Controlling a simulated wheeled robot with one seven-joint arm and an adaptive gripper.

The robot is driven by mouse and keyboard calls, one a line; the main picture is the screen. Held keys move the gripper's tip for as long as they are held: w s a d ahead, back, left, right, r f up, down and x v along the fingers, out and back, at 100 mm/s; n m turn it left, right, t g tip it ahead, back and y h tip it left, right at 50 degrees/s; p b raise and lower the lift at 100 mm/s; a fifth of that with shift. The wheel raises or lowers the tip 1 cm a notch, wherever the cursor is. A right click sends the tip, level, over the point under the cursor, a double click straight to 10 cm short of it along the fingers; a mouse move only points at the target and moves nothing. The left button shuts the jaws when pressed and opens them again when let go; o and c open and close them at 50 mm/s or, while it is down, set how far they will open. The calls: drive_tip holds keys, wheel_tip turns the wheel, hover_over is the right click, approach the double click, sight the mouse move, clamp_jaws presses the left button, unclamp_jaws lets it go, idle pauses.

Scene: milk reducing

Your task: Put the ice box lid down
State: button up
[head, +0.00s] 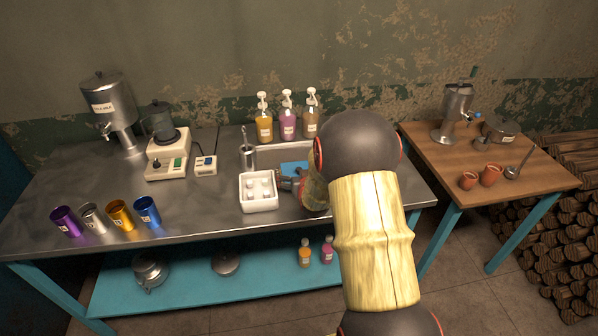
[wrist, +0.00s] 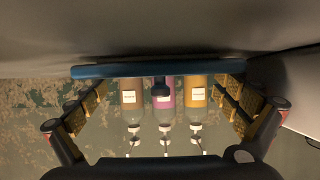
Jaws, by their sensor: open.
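The white ice box (head: 258,205) stands uncovered on the metal table, with pale lumps inside. The blue lid (head: 295,168) is just right of the ice box, partly hidden by my gripper. In the wrist view the lid (wrist: 160,71) shows as a blue bar along the grey table surface, and it looks flat on it. My gripper (head: 287,183) is beside the ice box at the lid's near side. In the wrist view my gripper (wrist: 165,108) has its fingers spread wide, open. Whether a finger touches the lid cannot be told.
A metal cup (head: 248,158) stands behind the ice box. Several pump bottles (head: 287,118) stand behind the sink (head: 300,153). The table's front middle is clear.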

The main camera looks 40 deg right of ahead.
drive_tip(key=p+v, duration=0.1)
drive_tip(key=v, duration=0.3)
drive_tip(key=p+v, duration=0.1)
drive_tip(key=v, duration=0.3)
drive_tip(key=r+p+v, duration=0.1)
drive_tip(key=v, duration=0.3)
drive_tip(key=shift+w+d+p, duration=0.15)
drive_tip(key=shift+w+p, duration=0.05)
drive_tip(key=shift+p, duration=0.1)
drive_tip(key=shift+s+r, duration=0.1)
drive_tip(key=s+a+r+n+g+y, duration=0.1)
drive_tip(key=a+r+n+y, duration=0.1)
drive_tip(key=a+r, duration=0.55)
drive_tip(key=s+a+r+n+g+y, duration=0.15)
drive_tip(key=a+r, duration=0.25)
drive_tip(key=a, duration=0.6)
drive_tip(key=s+a+r+n+g+y, duration=0.1)
drive_tip(key=s+a+r, duration=0.2)
drive_tip(key=s+a, duration=0.4)
drive_tip(key=s+a+r+n+g+y, duration=0.2)
drive_tip(key=s+a, duration=0.4)
drive_tip(key=s, duration=0.5)
drive_tip(key=shift+s+a+r, duration=0.35)
drive_tip(key=shift+r, duration=0.25)
